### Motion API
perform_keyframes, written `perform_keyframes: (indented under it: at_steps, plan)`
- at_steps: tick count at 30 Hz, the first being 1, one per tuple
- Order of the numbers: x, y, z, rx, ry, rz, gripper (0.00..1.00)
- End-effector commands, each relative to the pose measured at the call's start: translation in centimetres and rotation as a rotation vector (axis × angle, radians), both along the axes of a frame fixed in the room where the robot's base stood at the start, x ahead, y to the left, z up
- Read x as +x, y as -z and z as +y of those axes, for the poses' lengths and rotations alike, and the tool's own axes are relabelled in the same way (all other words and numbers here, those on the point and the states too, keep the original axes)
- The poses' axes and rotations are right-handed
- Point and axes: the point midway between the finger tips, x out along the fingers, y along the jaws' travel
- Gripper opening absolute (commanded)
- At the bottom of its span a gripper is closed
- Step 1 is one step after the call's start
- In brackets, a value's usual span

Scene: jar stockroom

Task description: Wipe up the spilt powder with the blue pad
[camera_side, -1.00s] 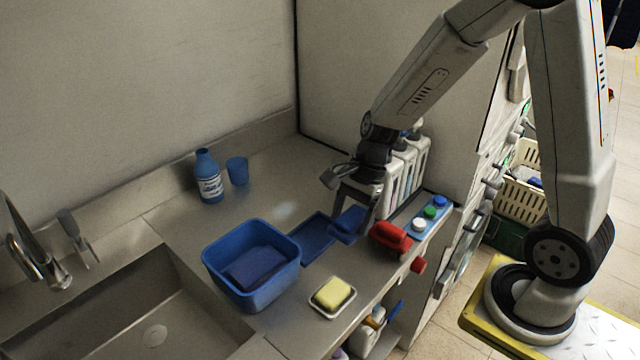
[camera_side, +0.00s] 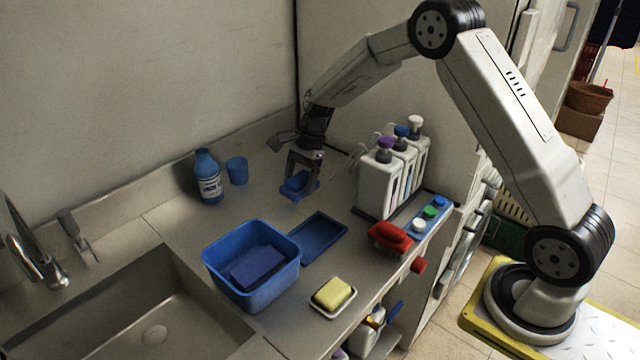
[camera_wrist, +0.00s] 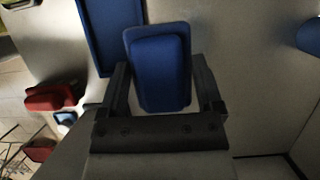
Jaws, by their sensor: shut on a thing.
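My gripper (camera_side: 303,174) is shut on the blue pad (camera_side: 297,187) and holds it over the counter, right of the blue cup. In the wrist view the pad (camera_wrist: 160,72) sits between the two fingers of my gripper (camera_wrist: 164,98). I cannot tell whether the pad touches the counter. The spilt powder showed earlier as a faint pale patch on the counter left of the blue tray. I cannot make it out clearly now. The blue tray (camera_side: 335,228) is empty and also shows in the wrist view (camera_wrist: 98,35).
A blue bottle (camera_side: 208,178) and cup (camera_side: 237,171) stand at the back left. A blue tub (camera_side: 225,274) with a dark blue block and a yellow sponge (camera_side: 332,293) are in front. White pump bottles (camera_side: 378,190) and a red-handled item (camera_side: 388,237) are at right. The sink (camera_side: 120,310) is left.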

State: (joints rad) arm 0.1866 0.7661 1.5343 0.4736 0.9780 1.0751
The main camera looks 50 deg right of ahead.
Motion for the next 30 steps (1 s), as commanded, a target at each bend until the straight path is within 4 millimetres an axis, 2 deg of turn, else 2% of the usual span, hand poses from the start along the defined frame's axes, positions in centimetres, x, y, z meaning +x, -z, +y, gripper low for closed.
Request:
perform_keyframes:
  at_steps: [6,16,30]
  plan:
    - [1.2,0.3,-0.4,-0.003,0.001,0.000,0.37]
    - [1.3,0.8,-0.4,-0.003,0.001,0.003,0.37]
    - [1.3,4.7,-0.4,-0.003,0.001,0.002,0.37]
